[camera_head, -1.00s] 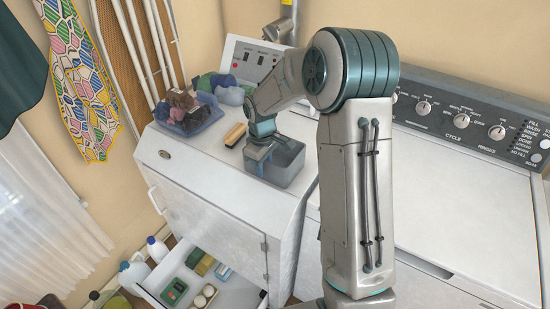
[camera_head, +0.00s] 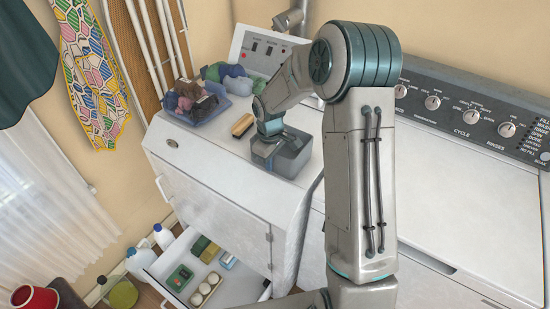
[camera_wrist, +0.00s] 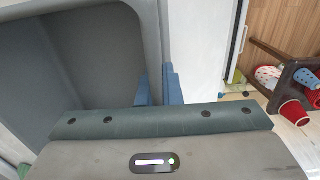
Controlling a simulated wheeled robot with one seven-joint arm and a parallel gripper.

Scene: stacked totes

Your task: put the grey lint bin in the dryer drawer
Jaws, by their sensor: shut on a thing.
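The grey lint bin (camera_head: 291,161) is on top of the white dryer (camera_head: 215,150), near its right edge. My gripper (camera_head: 268,158) is at the bin's left side, and its jaws are shut on the bin's wall. In the wrist view the blue fingers (camera_wrist: 159,85) pinch the grey bin wall (camera_wrist: 163,40), and the bin's inside looks empty. The dryer drawer (camera_head: 216,275) is pulled open low at the dryer's front. It holds a green box (camera_head: 180,278), white round things (camera_head: 203,290) and several small packs.
A wooden brush (camera_head: 243,125) lies left of the bin. A blue tray of dark cloth-like items (camera_head: 193,105) stands at the dryer's back left. Bottles (camera_head: 141,257) stand on the floor left of the drawer. The washer (camera_head: 450,200) is at right.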

